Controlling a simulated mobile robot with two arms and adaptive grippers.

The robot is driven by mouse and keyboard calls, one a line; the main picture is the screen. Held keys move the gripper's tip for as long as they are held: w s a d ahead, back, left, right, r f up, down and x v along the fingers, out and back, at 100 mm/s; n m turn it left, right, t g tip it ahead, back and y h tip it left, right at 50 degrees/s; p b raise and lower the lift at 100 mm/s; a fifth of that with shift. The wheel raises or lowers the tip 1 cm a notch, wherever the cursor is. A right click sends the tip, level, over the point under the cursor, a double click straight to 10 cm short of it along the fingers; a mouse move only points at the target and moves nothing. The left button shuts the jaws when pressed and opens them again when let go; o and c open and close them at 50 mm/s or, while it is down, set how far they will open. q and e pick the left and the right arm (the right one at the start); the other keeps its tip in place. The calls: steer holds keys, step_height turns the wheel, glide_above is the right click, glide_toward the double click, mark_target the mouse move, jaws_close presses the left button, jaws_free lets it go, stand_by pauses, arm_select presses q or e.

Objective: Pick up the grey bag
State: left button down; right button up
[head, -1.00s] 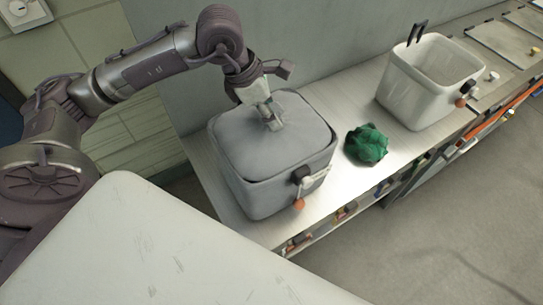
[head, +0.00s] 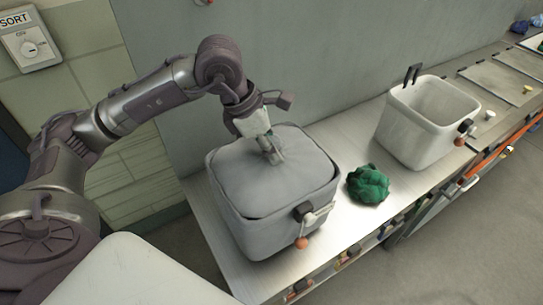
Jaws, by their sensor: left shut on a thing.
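The grey bag (head: 240,180) is a soft, rounded bundle that fills the top of a pale grey bin (head: 262,232) on the counter. My left gripper (head: 272,154) comes down from above and is shut on the top of the grey bag, near its back right part. The fabric around the fingertips is partly hidden by them. The bag's lower part is hidden inside the bin. My right gripper is not in view.
A crumpled green bag (head: 368,184) lies on the counter (head: 345,222) right of the grey bin. An empty white bin (head: 428,125) with a dark handle stands farther right. A wall runs behind. A switch box (head: 31,47) hangs at upper left.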

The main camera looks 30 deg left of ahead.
arm_select(q)
steer(key=s+d+r+b, duration=0.3)
steer(key=d+r, duration=0.5)
steer(key=d, duration=0.3)
steer(key=shift+s+r, duration=0.25)
stand_by(0.4)
steer(key=shift+s+f, duration=0.1)
